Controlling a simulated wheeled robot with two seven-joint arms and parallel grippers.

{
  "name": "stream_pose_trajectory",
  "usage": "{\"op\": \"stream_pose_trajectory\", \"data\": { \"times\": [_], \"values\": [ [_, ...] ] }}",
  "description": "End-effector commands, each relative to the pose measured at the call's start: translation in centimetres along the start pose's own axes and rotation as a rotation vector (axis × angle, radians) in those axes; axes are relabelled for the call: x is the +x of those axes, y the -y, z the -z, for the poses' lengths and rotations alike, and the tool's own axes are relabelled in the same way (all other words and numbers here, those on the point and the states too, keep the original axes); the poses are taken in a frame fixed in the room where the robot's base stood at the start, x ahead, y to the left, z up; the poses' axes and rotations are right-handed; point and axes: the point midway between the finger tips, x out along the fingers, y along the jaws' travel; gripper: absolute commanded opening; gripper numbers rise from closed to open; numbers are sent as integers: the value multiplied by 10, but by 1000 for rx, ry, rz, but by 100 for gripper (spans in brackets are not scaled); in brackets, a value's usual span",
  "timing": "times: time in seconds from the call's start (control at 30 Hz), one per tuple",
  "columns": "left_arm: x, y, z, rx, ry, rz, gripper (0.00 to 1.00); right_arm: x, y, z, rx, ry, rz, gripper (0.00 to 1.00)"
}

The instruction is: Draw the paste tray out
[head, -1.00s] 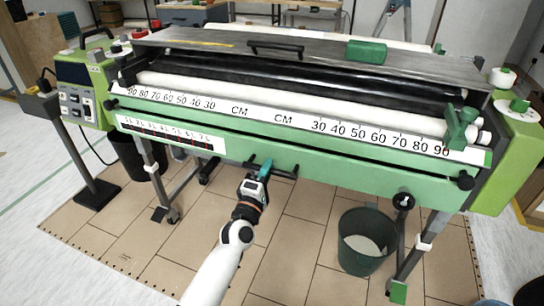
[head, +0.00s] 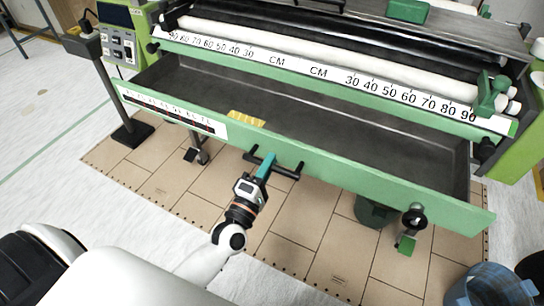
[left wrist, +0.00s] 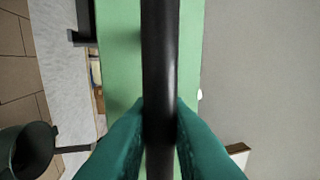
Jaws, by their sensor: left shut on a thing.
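The paste tray (head: 300,126) is a long dark trough with a green front panel (head: 350,178). It stands out from the green machine, and its grey inside shows below the white ruler strip. A black bar handle (head: 285,171) sits on the front panel. My left gripper (head: 262,163) is shut on this handle. In the left wrist view the teal fingers (left wrist: 160,140) press on both sides of the black bar, with the green panel behind it. My right gripper is not in view.
A dark bucket (head: 371,212) stands on the floor partly under the tray. A blue bin (head: 490,287) is at the lower right. A control box (head: 120,42) is on the left, on the machine. The tiled mat in front is mostly clear.

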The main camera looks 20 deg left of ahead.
Motion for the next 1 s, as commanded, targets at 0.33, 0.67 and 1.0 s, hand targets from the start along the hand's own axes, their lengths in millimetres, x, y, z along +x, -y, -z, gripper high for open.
{"op": "stream_pose_trajectory", "data": {
  "times": [0.33, 0.67, 1.0],
  "values": [
    [-2, -1, 0, 0, -1, -3, 0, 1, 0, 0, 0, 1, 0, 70],
    [-1, 0, 0, 0, 0, -1, 35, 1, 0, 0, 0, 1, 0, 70],
    [-27, -1, 0, 1, -2, -5, 35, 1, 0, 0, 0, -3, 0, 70]
  ]
}}
